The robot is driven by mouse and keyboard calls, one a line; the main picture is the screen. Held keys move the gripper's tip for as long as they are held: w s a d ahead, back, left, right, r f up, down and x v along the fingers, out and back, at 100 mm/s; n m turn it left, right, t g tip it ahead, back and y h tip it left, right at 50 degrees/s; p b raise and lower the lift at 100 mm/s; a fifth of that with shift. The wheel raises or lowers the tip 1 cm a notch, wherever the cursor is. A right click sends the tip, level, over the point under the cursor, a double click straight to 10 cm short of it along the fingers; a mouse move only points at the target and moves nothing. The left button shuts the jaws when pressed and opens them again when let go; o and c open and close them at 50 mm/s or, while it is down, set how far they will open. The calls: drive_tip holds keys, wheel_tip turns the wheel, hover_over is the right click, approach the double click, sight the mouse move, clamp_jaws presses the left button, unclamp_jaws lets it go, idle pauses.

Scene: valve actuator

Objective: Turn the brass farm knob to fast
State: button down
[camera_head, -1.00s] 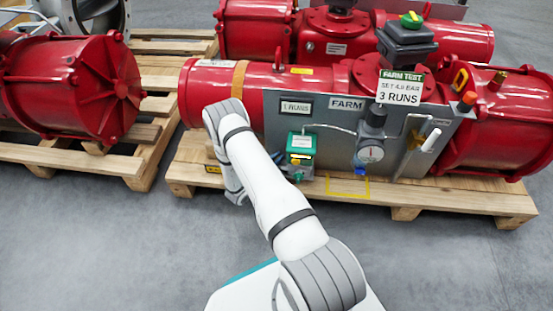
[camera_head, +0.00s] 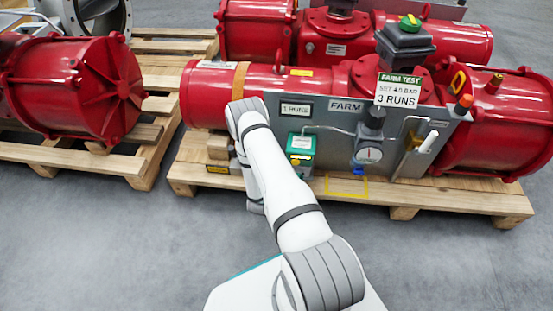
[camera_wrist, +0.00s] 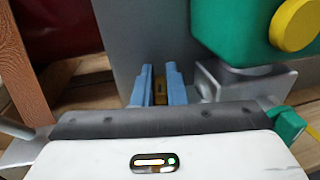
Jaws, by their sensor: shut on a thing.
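The brass farm knob (camera_wrist: 160,88) shows in the wrist view as a small yellow-brown piece between the two blue fingers of my gripper (camera_wrist: 159,84). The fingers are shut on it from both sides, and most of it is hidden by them. A grey plate stands behind it. The knob's pointer and any fast marking cannot be made out. In the head view my arm hides the gripper and the knob, in front of the left end of the grey FARM panel (camera_head: 330,131).
A green box (camera_head: 300,147) with a yellow round part stands close right of the fingers in the wrist view (camera_wrist: 232,28). A regulator with gauge (camera_head: 369,154) is farther right. Red actuators (camera_head: 215,95) sit on wooden pallets (camera_head: 480,204). The front floor is clear.

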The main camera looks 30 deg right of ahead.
drive_tip(key=c, duration=1.7)
unclamp_jaws()
drive_tip(key=shift+c, duration=0.2)
drive_tip(key=p+v, duration=0.2)
drive_tip(key=v, duration=0.5)
drive_tip(key=shift+s+a+p, duration=0.3)
